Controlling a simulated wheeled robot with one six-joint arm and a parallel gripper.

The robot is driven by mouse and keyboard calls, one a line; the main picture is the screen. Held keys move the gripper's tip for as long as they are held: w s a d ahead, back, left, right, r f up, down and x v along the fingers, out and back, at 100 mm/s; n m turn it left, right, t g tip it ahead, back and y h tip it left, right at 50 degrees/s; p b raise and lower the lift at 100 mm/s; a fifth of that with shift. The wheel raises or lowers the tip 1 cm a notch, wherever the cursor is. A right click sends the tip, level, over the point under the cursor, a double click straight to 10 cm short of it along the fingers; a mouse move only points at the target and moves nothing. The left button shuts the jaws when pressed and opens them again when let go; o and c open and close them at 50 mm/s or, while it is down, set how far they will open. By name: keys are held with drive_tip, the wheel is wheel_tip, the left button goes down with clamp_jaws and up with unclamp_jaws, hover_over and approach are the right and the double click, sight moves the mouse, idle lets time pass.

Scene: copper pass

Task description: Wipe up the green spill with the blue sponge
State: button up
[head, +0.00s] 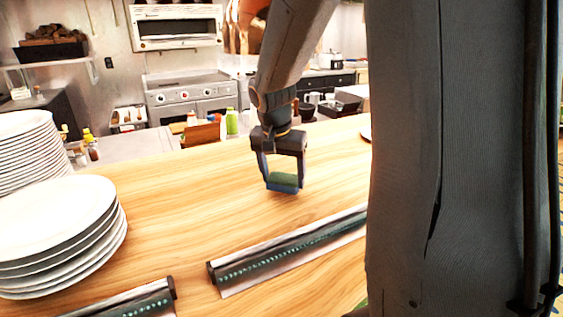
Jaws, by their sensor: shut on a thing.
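My gripper (283,180) hangs pointing down over the wooden counter (190,200), near the middle of the head view. It is shut on the blue sponge (283,188), which has a green upper face and a blue lower edge between the two fingers. The sponge is at or just above the counter; I cannot tell whether it touches. I see no green spill on the bare wood in view. The counter under the sponge and behind my large grey arm part on the right is hidden.
Stacks of white plates (60,235) stand at the left. A long dark strip fixture (290,245) lies in front of the gripper, with another (135,302) at the lower left. A green bottle (232,121) stands beyond the counter. Wood left of the gripper is clear.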

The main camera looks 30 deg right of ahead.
sight(294, 176)
drive_tip(key=shift+f, duration=0.6)
drive_tip(key=shift+f+b, duration=0.5)
drive_tip(key=shift+f, duration=0.15)
drive_tip(key=shift+d+r+p, duration=0.15)
drive_tip(key=shift+d+p, duration=0.3)
drive_tip(key=shift+d, duration=0.8)
drive_tip(key=shift+c, duration=0.6)
drive_tip(key=shift+d+r, duration=0.1)
drive_tip(key=shift+d, duration=0.65)
drive_tip(key=shift+a, duration=0.2)
drive_tip(key=shift+a+f, duration=0.25)
drive_tip(key=shift+a, duration=0.25)
drive_tip(key=shift+a+r+b, duration=0.15)
drive_tip(key=shift+a+b, duration=0.15)
drive_tip(key=shift+a, duration=0.85)
drive_tip(key=shift+a+r, duration=0.2)
drive_tip(key=shift+a, duration=0.05)
wheel_tip(294, 176, up, 2)
drive_tip(key=shift+s+d+r+p, duration=0.1)
drive_tip(key=shift+r+p, duration=0.15)
drive_tip(key=shift+p, duration=0.6)
drive_tip(key=shift+r+p, duration=1.85)
drive_tip(key=shift+r, duration=0.75)
